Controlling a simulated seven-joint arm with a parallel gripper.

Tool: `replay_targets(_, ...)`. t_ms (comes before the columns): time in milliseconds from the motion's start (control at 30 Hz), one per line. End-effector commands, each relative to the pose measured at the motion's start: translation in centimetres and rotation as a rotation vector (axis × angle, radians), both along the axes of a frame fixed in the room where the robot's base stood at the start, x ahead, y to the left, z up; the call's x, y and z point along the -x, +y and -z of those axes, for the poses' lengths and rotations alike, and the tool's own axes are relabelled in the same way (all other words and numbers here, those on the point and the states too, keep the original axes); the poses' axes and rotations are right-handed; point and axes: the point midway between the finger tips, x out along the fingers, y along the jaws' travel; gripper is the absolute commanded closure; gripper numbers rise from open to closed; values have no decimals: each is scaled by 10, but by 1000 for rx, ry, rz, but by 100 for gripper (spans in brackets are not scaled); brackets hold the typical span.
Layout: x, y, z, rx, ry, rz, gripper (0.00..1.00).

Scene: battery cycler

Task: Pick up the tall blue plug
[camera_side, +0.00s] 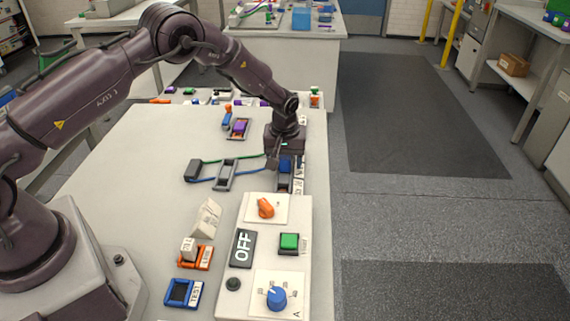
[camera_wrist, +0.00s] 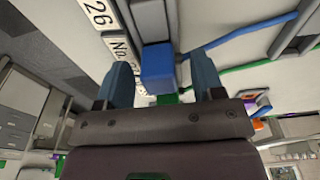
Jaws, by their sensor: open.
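The tall blue plug (camera_side: 285,164) stands at a dark holder (camera_side: 284,183) behind the control box, close under my gripper (camera_side: 279,160). In the wrist view the blue plug (camera_wrist: 158,68) shows as a blue block between my two blue-grey fingers, with a gap on each side. My gripper (camera_wrist: 161,64) is open and empty. The plug's lower part is partly hidden in the holder, and my gripper covers some of it in the side view.
The control box (camera_side: 238,285) with OFF display, knobs and green button stands in front. A grey holder (camera_side: 225,174) with green and blue cables lies left. A purple plug (camera_side: 239,127) sits behind. Orange (camera_side: 196,257) and blue TEST (camera_side: 182,293) trays lie front left.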

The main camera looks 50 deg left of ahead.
Motion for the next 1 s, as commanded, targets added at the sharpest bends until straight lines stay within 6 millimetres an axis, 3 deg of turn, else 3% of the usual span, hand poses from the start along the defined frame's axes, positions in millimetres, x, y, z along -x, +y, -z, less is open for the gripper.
replay_targets(67,0,0,0,0,0,0,38)
replay_targets(300,0,0,-1,0,0,0,92)
replay_targets(667,0,0,-4,0,-1,0,93)
replay_targets(900,-1,0,-34,0,-4,0,93)
replay_targets(1000,14,-2,-51,0,-1,0,93)
